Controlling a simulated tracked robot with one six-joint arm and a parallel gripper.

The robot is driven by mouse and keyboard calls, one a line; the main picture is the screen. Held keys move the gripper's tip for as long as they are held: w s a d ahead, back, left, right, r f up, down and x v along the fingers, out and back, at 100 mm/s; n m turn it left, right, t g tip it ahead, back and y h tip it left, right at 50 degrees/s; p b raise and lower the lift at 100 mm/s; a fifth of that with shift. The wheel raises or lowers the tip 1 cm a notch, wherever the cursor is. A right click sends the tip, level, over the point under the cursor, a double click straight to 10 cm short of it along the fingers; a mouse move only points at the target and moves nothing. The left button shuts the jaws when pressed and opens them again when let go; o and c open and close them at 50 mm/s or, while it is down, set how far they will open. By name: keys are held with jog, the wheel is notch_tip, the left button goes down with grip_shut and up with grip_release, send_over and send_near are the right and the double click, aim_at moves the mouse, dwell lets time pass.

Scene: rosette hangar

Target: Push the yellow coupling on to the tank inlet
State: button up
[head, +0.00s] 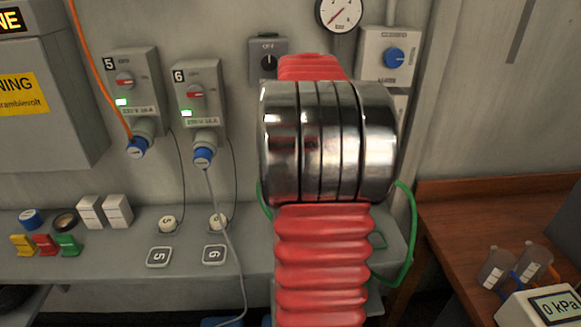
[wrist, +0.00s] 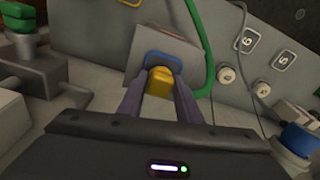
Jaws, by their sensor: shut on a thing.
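In the wrist view my gripper (wrist: 160,76) is shut on the yellow coupling (wrist: 158,86), which sits between its two dark fingers. Just beyond the fingertips is a grey box-like face (wrist: 184,40) with a blue rounded outline (wrist: 163,57) on it. I cannot tell whether this is the tank inlet, or whether the coupling touches it. In the head view my own arm hides the gripper, the coupling and the place they are at.
A green hose (wrist: 213,50) hangs close to the right of the fingers; it also shows in the head view (head: 411,235). Sockets 5 (head: 132,80) and 6 (head: 197,92) with cables are on the wall. A grey shelf (head: 110,262) and a wooden desk (head: 450,210) flank my arm.

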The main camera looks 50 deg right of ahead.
jog(key=shift+f, duration=0.5)
dwell(0.4)
jog(key=o, duration=1.1)
jog(key=shift+c, duration=0.2)
notch_tip(320, 180, up, 14)
jog(key=s, duration=0.1)
jog(key=shift+s+a+f, duration=0.15)
jog(key=shift+a+f, duration=0.05)
jog(key=shift+a, duration=0.25)
